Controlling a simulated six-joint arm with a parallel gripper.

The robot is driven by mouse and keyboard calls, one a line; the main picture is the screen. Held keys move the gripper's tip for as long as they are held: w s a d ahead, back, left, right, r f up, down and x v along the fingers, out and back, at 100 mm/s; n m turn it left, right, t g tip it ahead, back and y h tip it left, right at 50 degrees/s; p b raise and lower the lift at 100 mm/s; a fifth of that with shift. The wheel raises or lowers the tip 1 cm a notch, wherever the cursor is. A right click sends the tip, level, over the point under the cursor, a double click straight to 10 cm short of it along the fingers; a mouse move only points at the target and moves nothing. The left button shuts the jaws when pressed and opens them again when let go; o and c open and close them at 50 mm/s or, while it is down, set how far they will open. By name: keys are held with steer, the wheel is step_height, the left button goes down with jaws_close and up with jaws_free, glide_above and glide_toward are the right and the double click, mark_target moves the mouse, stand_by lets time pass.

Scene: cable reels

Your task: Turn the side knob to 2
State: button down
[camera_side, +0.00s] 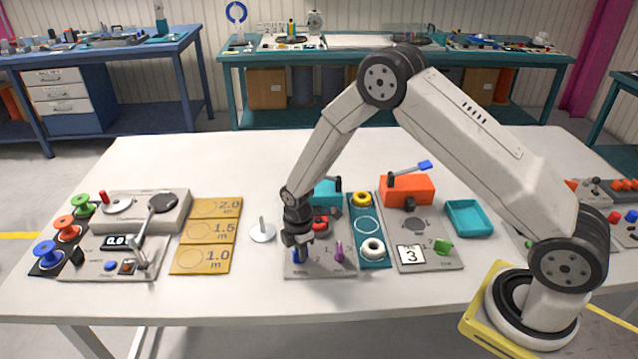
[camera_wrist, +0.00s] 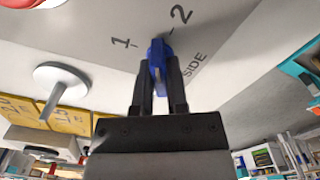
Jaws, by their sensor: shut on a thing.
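The blue side knob (camera_wrist: 157,50) stands on a grey panel (camera_wrist: 215,60), next to the printed word SIDE and the marks 1 and 2. In the wrist view my gripper (camera_wrist: 160,75) has its two dark fingers closed on either side of the knob. The knob's top end lies between the tick of 1 and the tick of 2; its exact setting is hard to tell. In the side view the knob (camera_side: 297,256) shows at the panel's left, under my gripper (camera_side: 297,245), which points down and partly hides it.
A purple knob (camera_side: 339,252) stands on the same panel, to the right, with a red part (camera_side: 320,224) behind. A teal strip with a white ring (camera_side: 373,248) and a yellow ring (camera_side: 362,199) lies to the right. A white spindle stand (camera_side: 262,232) is close on the left.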

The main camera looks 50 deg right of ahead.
steer(key=shift+m, duration=0.3)
steer(key=m, duration=0.5)
steer(key=shift+m, duration=0.4)
steer(key=c, duration=0.7)
jaws_free()
steer(key=shift+o, duration=0.2)
steer(key=shift+r, duration=3.5)
